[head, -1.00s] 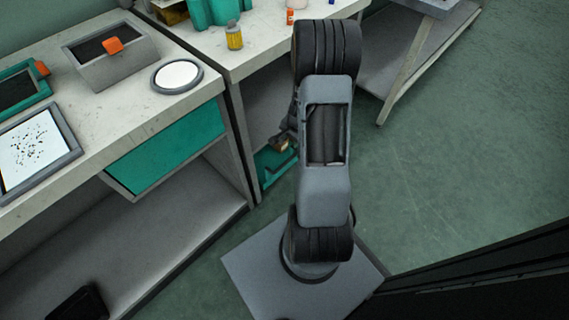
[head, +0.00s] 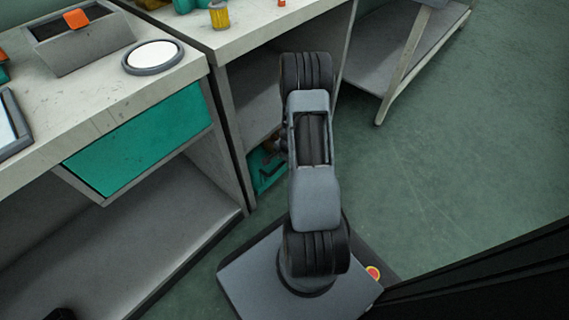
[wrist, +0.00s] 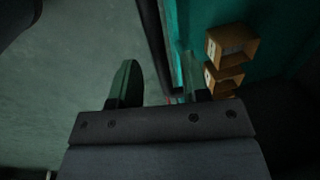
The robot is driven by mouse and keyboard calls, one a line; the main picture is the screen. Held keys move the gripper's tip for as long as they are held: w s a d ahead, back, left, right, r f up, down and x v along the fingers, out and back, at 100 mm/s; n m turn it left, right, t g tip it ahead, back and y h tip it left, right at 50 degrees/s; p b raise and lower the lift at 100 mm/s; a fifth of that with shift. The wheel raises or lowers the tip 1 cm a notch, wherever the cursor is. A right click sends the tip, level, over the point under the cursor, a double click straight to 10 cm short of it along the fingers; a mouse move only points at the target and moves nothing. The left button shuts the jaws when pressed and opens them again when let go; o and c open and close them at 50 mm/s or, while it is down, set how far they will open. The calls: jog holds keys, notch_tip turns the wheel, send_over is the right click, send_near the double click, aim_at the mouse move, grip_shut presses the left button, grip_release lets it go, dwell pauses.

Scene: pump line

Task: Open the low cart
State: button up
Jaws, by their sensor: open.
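The low cart, a teal body (head: 262,180) with a dark handle on its front, sits low under the middle bench in the head view. My arm hides its right side. In the head view my gripper is mostly hidden behind my arm.
A closed teal drawer (head: 140,140) hangs under the left bench, with a round white dish (head: 153,56) on top. A bench leg (head: 232,150) stands just left of the cart. A shelved table (head: 400,60) stands at the back right. The floor (head: 450,170) on the right is clear.

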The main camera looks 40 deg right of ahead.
jog(key=shift+w+f, duration=0.15)
jog(key=shift+f, duration=0.4)
grip_shut()
